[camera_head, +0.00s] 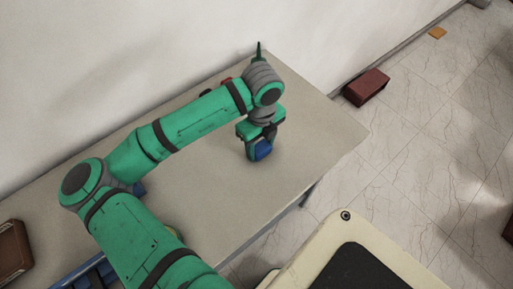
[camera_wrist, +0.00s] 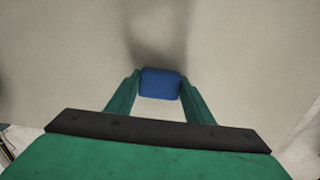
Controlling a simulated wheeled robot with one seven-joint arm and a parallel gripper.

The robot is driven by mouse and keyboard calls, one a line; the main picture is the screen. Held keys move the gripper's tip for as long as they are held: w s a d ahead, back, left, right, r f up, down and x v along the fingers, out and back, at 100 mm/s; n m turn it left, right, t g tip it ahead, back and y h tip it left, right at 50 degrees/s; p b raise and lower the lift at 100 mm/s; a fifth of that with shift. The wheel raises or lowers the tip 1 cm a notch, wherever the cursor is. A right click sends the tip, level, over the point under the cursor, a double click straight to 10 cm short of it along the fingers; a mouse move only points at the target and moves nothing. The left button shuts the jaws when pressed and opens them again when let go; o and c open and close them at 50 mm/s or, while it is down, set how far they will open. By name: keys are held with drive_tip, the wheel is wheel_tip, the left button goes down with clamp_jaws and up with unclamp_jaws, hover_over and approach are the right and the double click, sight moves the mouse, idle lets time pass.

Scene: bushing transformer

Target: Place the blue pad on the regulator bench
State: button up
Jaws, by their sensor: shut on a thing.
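The blue pad (camera_head: 263,149) is a small rounded block held in my gripper (camera_head: 260,154). In the wrist view the blue pad (camera_wrist: 160,84) sits between the two green fingers of my gripper (camera_wrist: 160,88), which touch its left and right sides. The long beige-grey bench (camera_head: 215,180) runs along the wall, and my gripper is over its right part. The bench surface (camera_wrist: 70,80) fills most of the wrist view, with a soft shadow beyond the pad. Whether the pad touches the bench, I cannot tell.
A small red item (camera_head: 226,80) lies near the bench's back edge, partly hidden by my arm. A brown tray (camera_head: 12,250) is at the far left. A dark red box (camera_head: 366,87) and an orange piece (camera_head: 437,32) lie on the floor. The bench around my gripper is clear.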

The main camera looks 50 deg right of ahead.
sight(260, 146)
drive_tip(key=shift+d+f, duration=0.1)
drive_tip(key=shift+f, duration=0.15)
drive_tip(key=o, duration=1.1)
drive_tip(key=shift+s, duration=0.15)
wheel_tip(260, 146, up, 12)
drive_tip(key=shift+r, duration=0.1)
